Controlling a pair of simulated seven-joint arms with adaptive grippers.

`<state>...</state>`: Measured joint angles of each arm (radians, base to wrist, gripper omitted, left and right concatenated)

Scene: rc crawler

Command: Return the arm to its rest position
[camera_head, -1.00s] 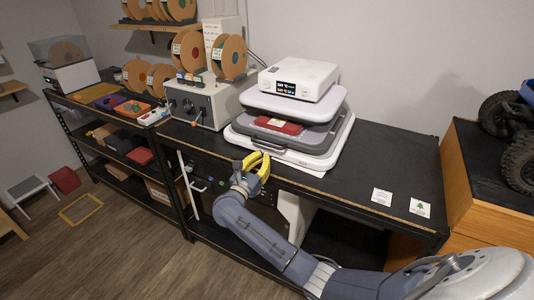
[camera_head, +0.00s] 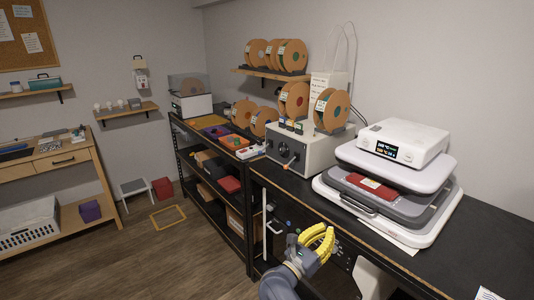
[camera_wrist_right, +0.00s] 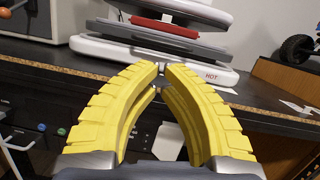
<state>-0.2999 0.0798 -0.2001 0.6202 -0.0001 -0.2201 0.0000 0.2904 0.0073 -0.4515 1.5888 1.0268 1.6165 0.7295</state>
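My right gripper (camera_head: 325,234) has yellow ribbed fingers and hangs in front of the black workbench's (camera_head: 500,222) front edge, below the heat press. In the right wrist view the gripper (camera_wrist_right: 162,70) shows its fingers curving inward, tips almost together with a thin gap and nothing held. The heat press (camera_head: 395,170), white and grey, stands on the bench with a red item (camera_head: 372,187) on its grey middle plate. It also shows in the right wrist view (camera_wrist_right: 150,52). My left gripper is in neither view.
A grey control box (camera_head: 300,152) with orange spools (camera_head: 332,110) stands left of the press. A black shelf rack (camera_head: 215,190) holds bins farther left. A wooden desk (camera_head: 48,170), a step stool (camera_head: 137,187) and a yellow floor frame (camera_head: 168,217) are beyond open floor.

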